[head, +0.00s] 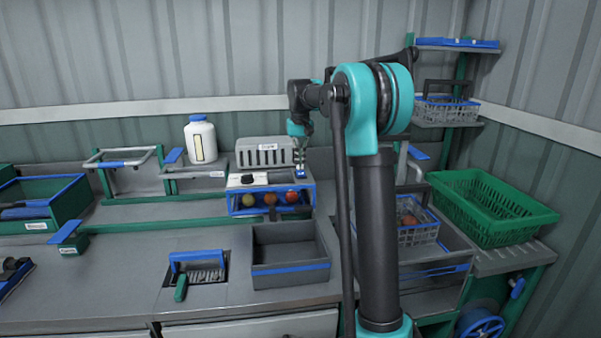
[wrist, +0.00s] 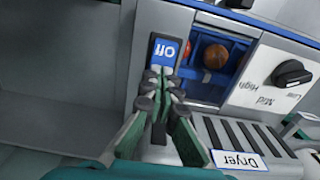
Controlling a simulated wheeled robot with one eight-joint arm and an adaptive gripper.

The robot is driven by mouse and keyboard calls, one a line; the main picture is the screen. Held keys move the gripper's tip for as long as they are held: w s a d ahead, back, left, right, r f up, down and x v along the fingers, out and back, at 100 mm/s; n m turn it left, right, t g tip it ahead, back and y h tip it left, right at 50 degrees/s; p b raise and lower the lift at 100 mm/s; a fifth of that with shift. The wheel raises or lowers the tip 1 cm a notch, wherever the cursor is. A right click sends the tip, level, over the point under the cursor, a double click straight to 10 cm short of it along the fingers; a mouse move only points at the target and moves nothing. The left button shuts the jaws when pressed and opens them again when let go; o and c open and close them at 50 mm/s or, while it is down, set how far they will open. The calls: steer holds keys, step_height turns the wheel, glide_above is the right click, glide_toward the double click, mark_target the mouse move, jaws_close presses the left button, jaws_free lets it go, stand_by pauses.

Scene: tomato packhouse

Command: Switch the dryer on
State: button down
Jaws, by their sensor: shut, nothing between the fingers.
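The dryer (head: 265,157) is a grey vented unit with a blue-trimmed front bay holding tomatoes (head: 292,197). In the wrist view, its blue rocker switch (wrist: 165,48) shows the word "Off", upside down. The switch also shows in the head view (head: 300,172), at the right of the dryer's top. My gripper (wrist: 163,78) is shut and empty, its fingertips at the switch's near edge and covering part of it. I cannot tell whether they touch it. A black knob (wrist: 292,73) marked Low, Mid and High sits to the right in the wrist view.
A white bottle (head: 201,140) stands left of the dryer. A green crate (head: 490,205) is at right.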

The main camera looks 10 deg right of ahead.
steer(key=shift+f, duration=0.2)
steer(key=shift+r, duration=3.5)
